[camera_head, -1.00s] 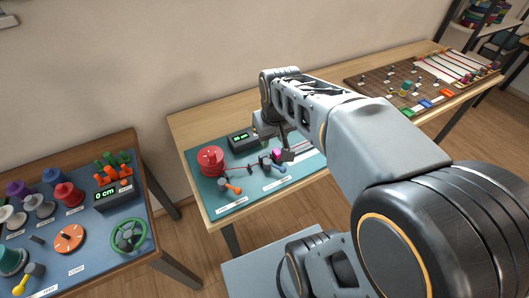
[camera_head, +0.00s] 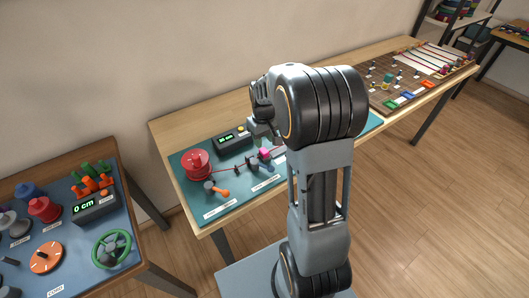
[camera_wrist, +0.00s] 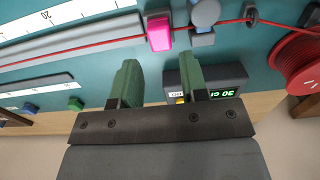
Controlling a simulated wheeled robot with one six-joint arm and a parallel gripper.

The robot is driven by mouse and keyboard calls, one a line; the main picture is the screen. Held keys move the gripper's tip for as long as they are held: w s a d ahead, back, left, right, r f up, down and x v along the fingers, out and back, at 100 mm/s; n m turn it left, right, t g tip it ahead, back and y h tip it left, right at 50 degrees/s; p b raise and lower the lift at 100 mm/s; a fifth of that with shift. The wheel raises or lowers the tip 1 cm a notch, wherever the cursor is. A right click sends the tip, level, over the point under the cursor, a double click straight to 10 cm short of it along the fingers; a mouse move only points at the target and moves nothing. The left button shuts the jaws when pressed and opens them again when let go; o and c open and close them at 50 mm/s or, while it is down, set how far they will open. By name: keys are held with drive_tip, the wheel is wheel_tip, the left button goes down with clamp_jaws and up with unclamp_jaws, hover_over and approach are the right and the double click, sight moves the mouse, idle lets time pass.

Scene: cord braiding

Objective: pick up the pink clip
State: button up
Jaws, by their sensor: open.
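The pink clip (camera_wrist: 159,33) shows in the wrist view just beyond my fingertips, in line with the gap between them. It sits at the red cord (camera_wrist: 110,42), beside a grey block on the teal mat. In the head view the pink clip (camera_head: 265,153) is small and partly crowded by dark fittings. My gripper (camera_wrist: 160,60) is open, with two green fingers apart and nothing between them. In the head view my arm hides most of the gripper.
A red spool (camera_wrist: 302,62) stands at the cord's end. A black display box (camera_wrist: 230,82) lies near my right finger. A white ruler (camera_wrist: 60,15) lies along the mat. Another table (camera_head: 150,250) stands at the left, and a pegboard (camera_head: 405,82) is at the back right.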

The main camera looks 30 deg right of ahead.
sight(264, 150)
drive_tip(key=shift+f, duration=2.85)
drive_tip(key=shift+c, duration=0.3)
drive_tip(key=c, duration=0.6)
